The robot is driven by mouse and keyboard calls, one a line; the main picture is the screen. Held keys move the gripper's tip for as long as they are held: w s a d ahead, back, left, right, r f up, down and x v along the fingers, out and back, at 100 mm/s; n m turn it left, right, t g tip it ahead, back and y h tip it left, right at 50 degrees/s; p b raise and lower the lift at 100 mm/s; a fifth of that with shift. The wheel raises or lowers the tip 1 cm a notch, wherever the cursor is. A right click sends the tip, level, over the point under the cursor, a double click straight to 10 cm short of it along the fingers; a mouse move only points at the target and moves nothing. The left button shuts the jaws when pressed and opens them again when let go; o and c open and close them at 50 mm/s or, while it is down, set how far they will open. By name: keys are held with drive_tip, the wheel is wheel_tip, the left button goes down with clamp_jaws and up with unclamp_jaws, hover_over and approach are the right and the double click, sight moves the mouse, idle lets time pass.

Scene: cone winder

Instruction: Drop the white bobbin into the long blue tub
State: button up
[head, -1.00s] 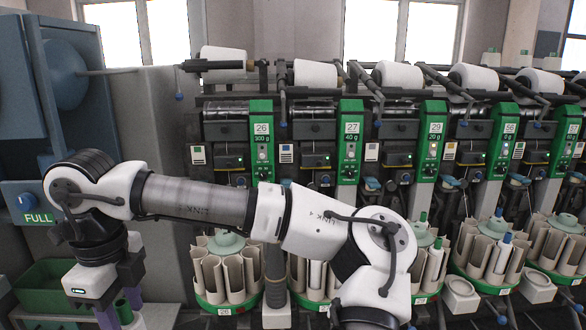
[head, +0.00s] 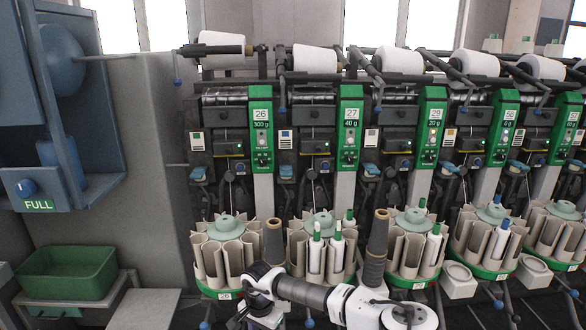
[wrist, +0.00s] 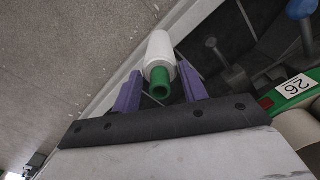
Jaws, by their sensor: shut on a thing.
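The white bobbin (wrist: 160,48) has a green end (wrist: 160,82) facing the wrist camera. My gripper (wrist: 160,88) has purple fingers on both sides of it and is shut on the bobbin. In the head view my arm runs low along the bottom edge, and the fingers and held bobbin cannot be made out there. I cannot make out a long blue tub in either view.
A green tub (head: 68,274) stands at the lower left, below a blue cabinet marked FULL (head: 75,192). Round magazines (head: 225,258) with several bobbins line the winder's front. Two dark upright tubes (head: 375,250) rise near my arm. The wrist view shows a grey surface (wrist: 70,60).

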drive_tip(key=s+d+f+n, duration=0.2)
drive_tip(key=d+f+n, duration=0.3)
drive_tip(key=f, duration=0.9)
drive_tip(key=d, duration=0.3)
drive_tip(key=shift+d+n, duration=0.2)
drive_tip(key=shift+n, duration=0.2)
